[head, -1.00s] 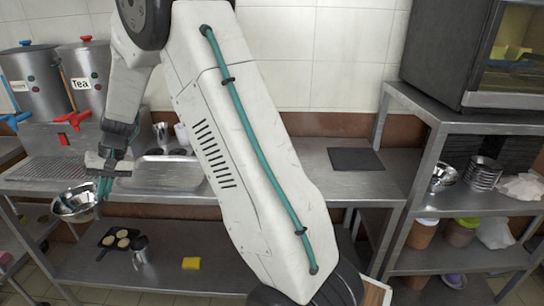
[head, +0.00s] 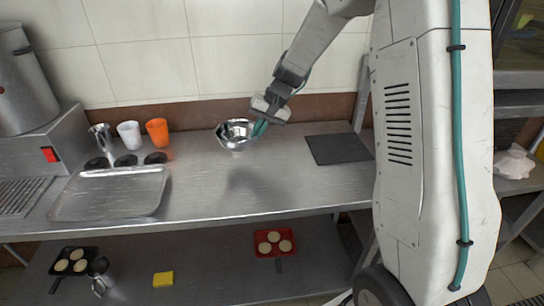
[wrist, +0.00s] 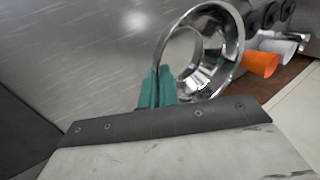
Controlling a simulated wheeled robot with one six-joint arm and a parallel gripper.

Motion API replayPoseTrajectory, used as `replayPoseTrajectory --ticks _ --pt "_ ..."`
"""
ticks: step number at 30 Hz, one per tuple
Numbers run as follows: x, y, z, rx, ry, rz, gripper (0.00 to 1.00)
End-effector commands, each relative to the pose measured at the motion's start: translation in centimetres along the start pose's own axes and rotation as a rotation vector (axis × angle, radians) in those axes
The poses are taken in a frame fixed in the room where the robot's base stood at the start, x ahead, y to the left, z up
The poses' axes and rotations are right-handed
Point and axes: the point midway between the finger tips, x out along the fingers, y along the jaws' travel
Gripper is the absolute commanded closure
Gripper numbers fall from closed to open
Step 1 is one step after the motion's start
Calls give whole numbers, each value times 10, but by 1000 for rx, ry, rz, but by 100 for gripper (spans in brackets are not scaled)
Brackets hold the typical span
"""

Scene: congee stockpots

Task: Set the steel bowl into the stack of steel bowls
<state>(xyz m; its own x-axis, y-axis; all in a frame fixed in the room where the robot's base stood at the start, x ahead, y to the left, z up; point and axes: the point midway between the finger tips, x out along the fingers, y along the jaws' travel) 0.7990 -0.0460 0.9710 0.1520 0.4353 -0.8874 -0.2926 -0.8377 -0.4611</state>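The steel bowl (head: 235,141) is held tilted above the middle of the counter. My gripper (head: 260,128) has its teal fingers closed on the bowl's rim, on the bowl's right side in the head view. The wrist view shows the bowl (wrist: 210,58) tipped on its side, with its rim between the teal fingers (wrist: 157,88). The stack of steel bowls is not clearly in view now.
The steel counter (head: 300,190) holds a shallow tray (head: 110,195), an orange cup (head: 157,132), a white cup (head: 130,135) and a dark board (head: 338,149). The white cloth (head: 513,162) lies on the right-hand shelf. The lower shelf holds a red pan (head: 273,242) and a yellow sponge (head: 163,279).

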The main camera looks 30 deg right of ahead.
Motion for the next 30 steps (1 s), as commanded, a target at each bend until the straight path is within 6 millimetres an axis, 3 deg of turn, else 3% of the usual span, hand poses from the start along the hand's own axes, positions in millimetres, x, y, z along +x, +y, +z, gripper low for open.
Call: replayPoseTrajectory --ticks 3,7,12,16,21,30 --pt "-26 31 41 58 32 -3 100" --pt "-46 65 96 130 71 -3 100" --pt "-56 97 162 209 111 -2 100" --pt "-56 109 193 244 128 0 100" --pt "-50 108 197 257 134 1 100" --pt "-21 68 137 255 132 1 100"
